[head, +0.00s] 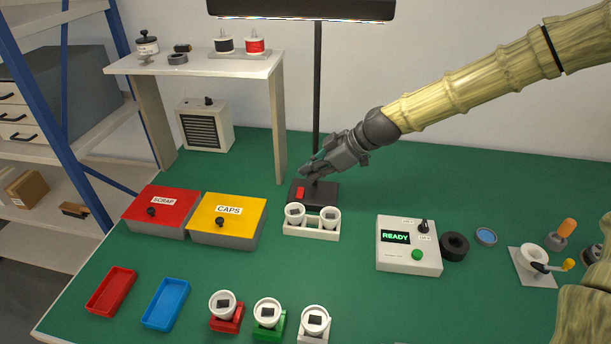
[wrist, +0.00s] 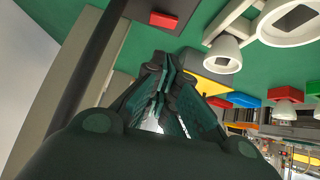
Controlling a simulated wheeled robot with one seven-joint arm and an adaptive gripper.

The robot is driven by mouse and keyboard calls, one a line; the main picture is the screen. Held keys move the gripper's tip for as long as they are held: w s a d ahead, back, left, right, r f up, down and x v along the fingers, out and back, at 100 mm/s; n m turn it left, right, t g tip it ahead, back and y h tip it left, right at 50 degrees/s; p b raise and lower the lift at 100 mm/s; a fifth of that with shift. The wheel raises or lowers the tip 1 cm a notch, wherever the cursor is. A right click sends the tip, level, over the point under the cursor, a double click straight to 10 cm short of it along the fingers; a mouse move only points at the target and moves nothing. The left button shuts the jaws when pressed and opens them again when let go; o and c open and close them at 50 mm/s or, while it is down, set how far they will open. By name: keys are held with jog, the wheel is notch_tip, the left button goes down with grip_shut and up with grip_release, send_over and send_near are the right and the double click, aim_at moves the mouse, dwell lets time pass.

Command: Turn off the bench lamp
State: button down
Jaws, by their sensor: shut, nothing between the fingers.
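The bench lamp has a black base (head: 327,197), a thin black pole (head: 317,95) and a wide black head (head: 300,8) at the top of the head view. A thin pale strip shows along the head's lower edge. A red switch (head: 300,193) sits on the left part of the base. In the wrist view the red switch (wrist: 163,20) and the pole (wrist: 92,62) show at the upper left. My gripper (head: 305,174) is shut and empty, just above the base near the switch. I cannot tell whether it touches the lamp. Its closed fingers (wrist: 162,75) also show in the wrist view.
A white holder (head: 311,233) with two white cups stands just in front of the base. The red SCRAP box (head: 158,213) and yellow CAPS box (head: 228,219) are to the left. A white box reading READY (head: 408,249) is to the right. A raised shelf (head: 205,64) stands behind left.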

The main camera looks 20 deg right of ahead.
jog(key=v, duration=0.6)
jog(key=shift+s+r, duration=0.25)
jog(key=shift+s, duration=0.05)
jog(key=shift+w+f+b, duration=0.2)
jog(key=shift+w+b, duration=0.05)
jog(key=shift+b, duration=0.95)
